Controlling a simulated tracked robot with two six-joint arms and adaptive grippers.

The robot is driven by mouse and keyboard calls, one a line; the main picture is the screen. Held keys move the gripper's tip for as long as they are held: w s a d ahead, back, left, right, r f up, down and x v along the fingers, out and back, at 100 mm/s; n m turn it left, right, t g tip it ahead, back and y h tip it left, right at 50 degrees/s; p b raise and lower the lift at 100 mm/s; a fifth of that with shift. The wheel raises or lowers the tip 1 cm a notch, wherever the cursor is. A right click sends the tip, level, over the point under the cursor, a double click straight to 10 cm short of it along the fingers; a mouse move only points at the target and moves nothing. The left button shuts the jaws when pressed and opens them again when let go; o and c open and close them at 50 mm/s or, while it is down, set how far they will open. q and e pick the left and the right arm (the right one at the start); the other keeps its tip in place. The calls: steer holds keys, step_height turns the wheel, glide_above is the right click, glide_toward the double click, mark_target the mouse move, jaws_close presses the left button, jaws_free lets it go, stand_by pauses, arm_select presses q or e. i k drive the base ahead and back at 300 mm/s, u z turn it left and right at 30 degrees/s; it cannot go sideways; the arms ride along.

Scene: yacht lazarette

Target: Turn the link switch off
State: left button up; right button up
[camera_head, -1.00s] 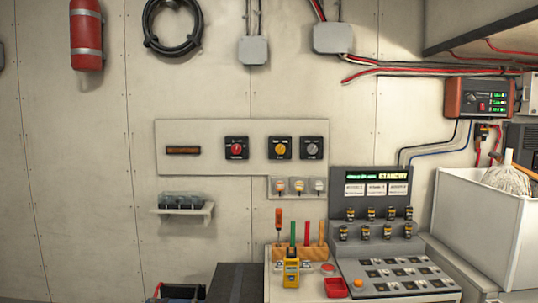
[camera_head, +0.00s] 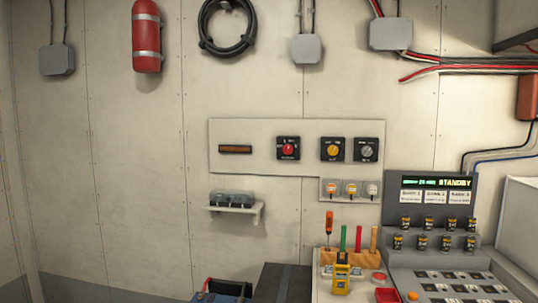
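A pale switch panel (camera_head: 262,135) is fixed on the wall. It carries three dark rotary switches in a row: one with a red knob (camera_head: 288,148), one with a yellow knob (camera_head: 332,149) and one with a grey knob (camera_head: 366,149). Their labels are too small to read, so I cannot tell which is the link switch. A brown label strip (camera_head: 235,149) is at the panel's left. Three small round items (camera_head: 351,189) sit on a lower tab of the panel. Neither of my grippers shows in the view.
A console (camera_head: 440,240) with a display reading STANDBY stands at the lower right. Before it are a tool rack (camera_head: 347,257), a yellow meter (camera_head: 341,277) and a red tray (camera_head: 387,295). A small shelf (camera_head: 236,209) juts from the wall. A fire extinguisher (camera_head: 146,36) hangs upper left.

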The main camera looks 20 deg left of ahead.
mark_target(332, 150)
steer(key=u, duration=0.8)
steer(key=i, duration=1)
steer(key=z, duration=0.05)
steer(key=k, duration=0.75)
steer(key=u, duration=0.2)
steer(key=i, duration=1.05)
steer(key=z, duration=0.05)
